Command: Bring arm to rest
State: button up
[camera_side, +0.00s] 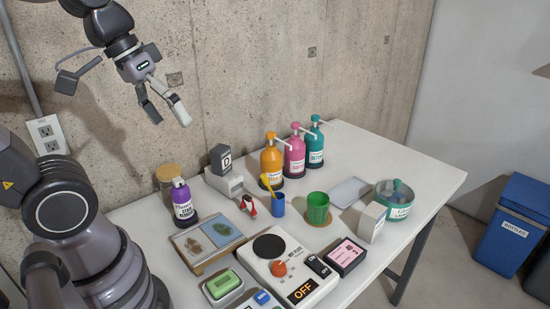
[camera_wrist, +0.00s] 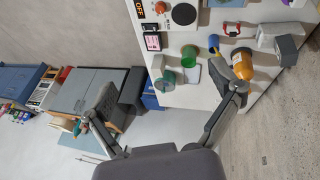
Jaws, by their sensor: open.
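My gripper (camera_side: 165,110) is raised high in front of the concrete wall, at the upper left of the side view, well above the table (camera_side: 440,178). Its two fingers are spread apart and nothing is between them. In the wrist view the open fingers of my gripper (camera_wrist: 172,90) reach up from the bottom, with the table further off behind them. The right finger covers part of the orange pump bottle (camera_wrist: 242,64) in that view. My gripper touches nothing.
On the table stand a purple bottle (camera_side: 181,202), orange (camera_side: 271,162), pink (camera_side: 295,155) and teal (camera_side: 316,148) pump bottles, a green cup (camera_side: 317,208), a hotplate device (camera_side: 287,268) and a round green tin (camera_side: 394,200). A blue bin (camera_side: 512,220) stands on the floor at right. Air around my gripper is clear.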

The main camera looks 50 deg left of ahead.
jog(key=a+y, duration=0.1)
jog(key=s+a+r+m+t, duration=0.1)
jog(key=s+a+y, duration=0.1)
jog(key=a, duration=0.1)
jog(key=shift+s+r+m+t+y, duration=0.1)
jog(key=shift+r+m+t+y, duration=0.05)
jog(key=shift+m+t+y, duration=0.2)
